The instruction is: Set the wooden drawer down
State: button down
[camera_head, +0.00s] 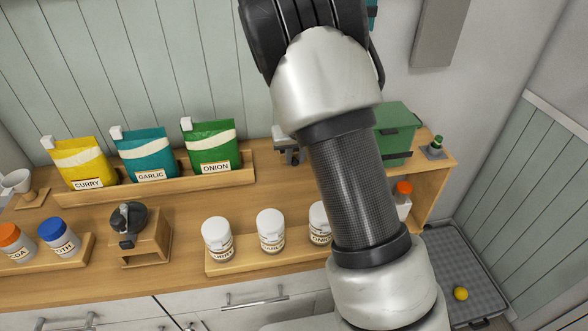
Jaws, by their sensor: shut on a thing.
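My arm (350,190) crosses the middle right of the view and leaves through the top edge. My gripper cannot be made out; it is out of frame or hidden behind the arm. No loose wooden drawer can be seen. A wooden box (158,242) with a black grinder-like top (128,220) stands on the counter, left of the middle. Its front has a dark slot low down, and no drawer front shows in it.
The wooden counter (185,218) has bare room around the box. A wooden rack (240,168) holds yellow, teal and green packets. White-lidded jars (270,230) stand at the front. A green bin (393,130) and grey tray (455,265) are at right.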

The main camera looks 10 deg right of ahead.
notch_tip(320, 180, down, 6)
jog(key=shift+f+b, duration=0.25)
jog(key=shift+b, duration=0.05)
jog(key=shift+f, duration=0.15)
jog(key=c, duration=1.6)
grip_release()
